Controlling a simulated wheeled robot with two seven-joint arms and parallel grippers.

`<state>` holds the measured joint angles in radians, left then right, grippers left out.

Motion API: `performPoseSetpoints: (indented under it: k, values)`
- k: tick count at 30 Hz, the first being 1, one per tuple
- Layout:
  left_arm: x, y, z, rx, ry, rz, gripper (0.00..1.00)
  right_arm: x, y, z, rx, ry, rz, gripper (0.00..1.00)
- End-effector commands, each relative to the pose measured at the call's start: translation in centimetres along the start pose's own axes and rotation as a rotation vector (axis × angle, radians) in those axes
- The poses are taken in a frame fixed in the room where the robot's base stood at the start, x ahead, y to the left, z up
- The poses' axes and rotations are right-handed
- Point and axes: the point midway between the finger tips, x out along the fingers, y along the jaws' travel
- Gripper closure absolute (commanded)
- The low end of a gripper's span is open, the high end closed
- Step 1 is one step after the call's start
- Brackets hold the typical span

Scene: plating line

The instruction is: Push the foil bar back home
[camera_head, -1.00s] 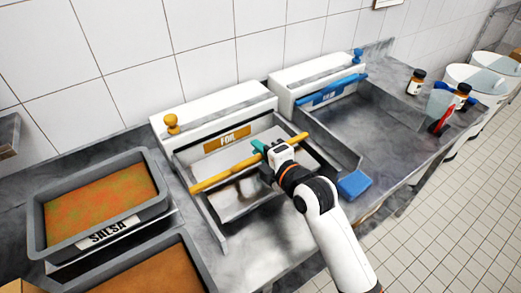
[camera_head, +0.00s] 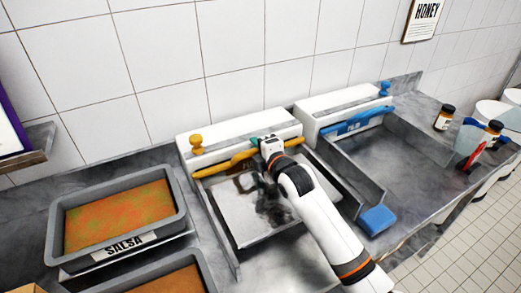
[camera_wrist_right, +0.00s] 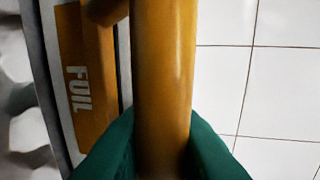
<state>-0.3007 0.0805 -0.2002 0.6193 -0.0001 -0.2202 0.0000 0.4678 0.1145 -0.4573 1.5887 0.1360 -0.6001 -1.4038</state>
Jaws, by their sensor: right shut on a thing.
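The yellow foil bar (camera_head: 230,163) lies across the back of the foil tray (camera_head: 238,244), close against the white foil dispenser (camera_head: 225,133). My right gripper (camera_head: 256,142) is shut on the bar near its middle, and hides part of it. In the right wrist view the bar (camera_wrist_right: 163,60) runs between the green fingers, with the orange FOIL label (camera_wrist_right: 88,85) beside it. A yellow knob (camera_head: 196,142) stands at the dispenser's left end. My left gripper is not in view.
To the right is a second white dispenser with a blue bar (camera_head: 352,124), its tray (camera_head: 395,165) and a blue block (camera_head: 376,220). A salsa pan (camera_head: 70,262) stands at left. Small bottles (camera_head: 444,117) stand far right.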

Motion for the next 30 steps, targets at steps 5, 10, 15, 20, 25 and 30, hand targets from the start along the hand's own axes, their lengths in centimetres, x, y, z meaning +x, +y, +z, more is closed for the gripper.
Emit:
performPoseSetpoints:
  k: [5,10,15,20,25,30]
  values:
    - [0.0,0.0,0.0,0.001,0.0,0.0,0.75,0.0,-0.2,-0.1,-0.001,0.001,-0.004,0.66]
    - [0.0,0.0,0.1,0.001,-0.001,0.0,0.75,0.0,-0.2,-0.1,-0.001,0.001,-0.004,0.61]
    - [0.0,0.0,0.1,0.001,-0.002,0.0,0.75,-0.1,-0.1,-0.1,-0.001,0.001,-0.003,0.61]
    - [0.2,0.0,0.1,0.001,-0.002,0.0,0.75,-1.5,0.0,-0.1,-0.003,0.002,-0.004,0.61]
    - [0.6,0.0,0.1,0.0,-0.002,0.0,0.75,-4.7,0.1,-0.1,-0.004,0.001,-0.004,0.61]
    - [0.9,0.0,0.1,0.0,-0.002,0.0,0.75,-8.1,0.1,-0.1,-0.004,0.001,-0.003,0.61]
